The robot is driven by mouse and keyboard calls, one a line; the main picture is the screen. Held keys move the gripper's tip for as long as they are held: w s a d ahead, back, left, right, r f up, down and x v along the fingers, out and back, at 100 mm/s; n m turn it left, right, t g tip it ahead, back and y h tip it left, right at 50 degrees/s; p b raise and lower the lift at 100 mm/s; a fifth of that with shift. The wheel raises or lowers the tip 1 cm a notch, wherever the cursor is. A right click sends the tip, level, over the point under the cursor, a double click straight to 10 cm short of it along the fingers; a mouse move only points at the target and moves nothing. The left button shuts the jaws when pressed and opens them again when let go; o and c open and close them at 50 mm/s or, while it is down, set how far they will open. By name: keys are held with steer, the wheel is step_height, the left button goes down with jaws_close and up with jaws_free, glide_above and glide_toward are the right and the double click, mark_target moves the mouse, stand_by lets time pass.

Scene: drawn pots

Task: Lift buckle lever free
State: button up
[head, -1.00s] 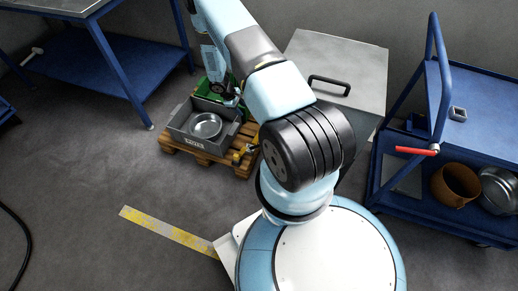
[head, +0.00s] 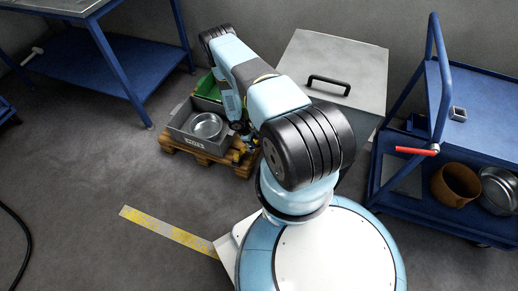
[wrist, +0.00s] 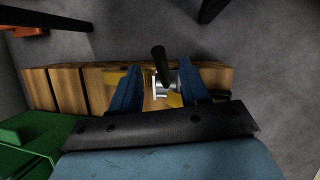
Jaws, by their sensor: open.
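The buckle lever (wrist: 158,58) shows in the wrist view as a dark handle standing out from a silver buckle (wrist: 164,84). A yellow strap (wrist: 112,77) runs by the buckle at the edge of the wooden pallet (wrist: 66,90). My gripper (wrist: 160,72) is open. Its two blue fingers stand on either side of the buckle and the lever's base, with gaps visible; I cannot tell how deep they reach. In the head view my gripper is mostly hidden by my arm, near the yellow strap part (head: 237,156) at the pallet's right corner.
On the pallet stand a grey crate (head: 180,134) with a metal pan (head: 206,126) in it and a green crate (head: 208,88).

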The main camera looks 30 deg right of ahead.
steer(key=x, duration=0.7)
steer(key=shift+f, duration=0.4)
steer(key=shift+d, duration=0.1)
jaws_close()
